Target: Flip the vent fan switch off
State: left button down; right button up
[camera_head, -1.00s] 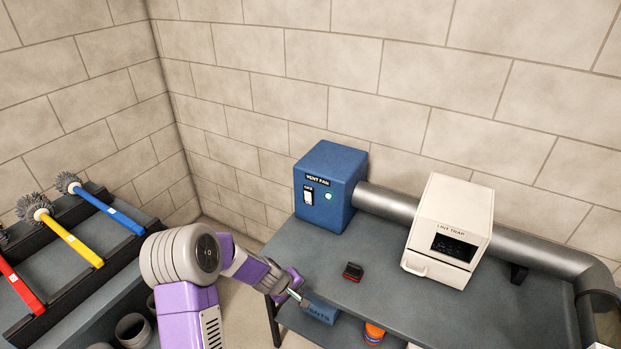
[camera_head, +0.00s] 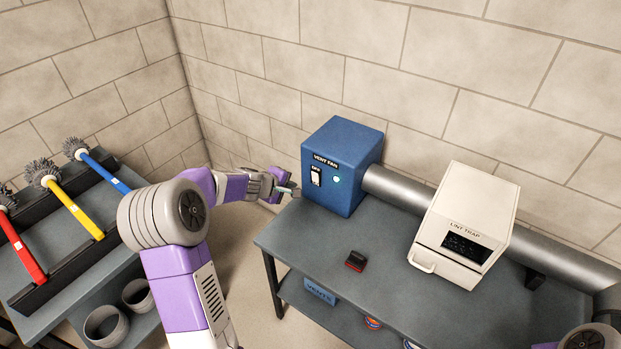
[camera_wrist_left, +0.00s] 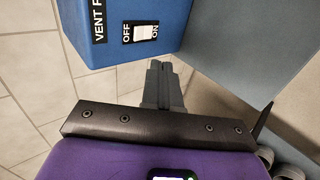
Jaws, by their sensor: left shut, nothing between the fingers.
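The blue vent fan box (camera_head: 345,165) stands at the left back of the grey table. Its front carries a white switch (camera_head: 316,178) and a lit green-blue lamp (camera_head: 337,180). In the left wrist view the white switch (camera_wrist_left: 145,33) sits between the OFF and ON labels; I cannot tell which side is pressed. My left gripper (camera_head: 294,191) is shut and empty, just left of the box front and apart from the switch. Its closed fingers (camera_wrist_left: 159,66) point toward the box in the wrist view. My right gripper is not in view.
A duct pipe (camera_head: 395,190) joins the box to a white lint trap (camera_head: 470,225). A small red and black object (camera_head: 355,261) lies on the table (camera_head: 410,290). Brushes with blue, yellow (camera_head: 75,210) and red handles lie on the left rack.

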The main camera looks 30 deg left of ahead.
aim_at(315, 178)
pick_arm(q)
jog(key=shift+w+r+p+x, duration=0.3)
jog(key=shift+r+p+x, duration=0.1)
jog(key=shift+x, duration=1.6)
jog(key=shift+w+r+p+x, duration=0.35)
jog(key=shift+p+x, duration=0.1)
jog(key=shift+x, duration=1.6)
jog(key=shift+w+r+p+x, duration=0.3)
jog(key=shift+r+p+x, duration=0.1)
jog(key=shift+x, duration=1.6)
jog(key=shift+d, duration=0.15)
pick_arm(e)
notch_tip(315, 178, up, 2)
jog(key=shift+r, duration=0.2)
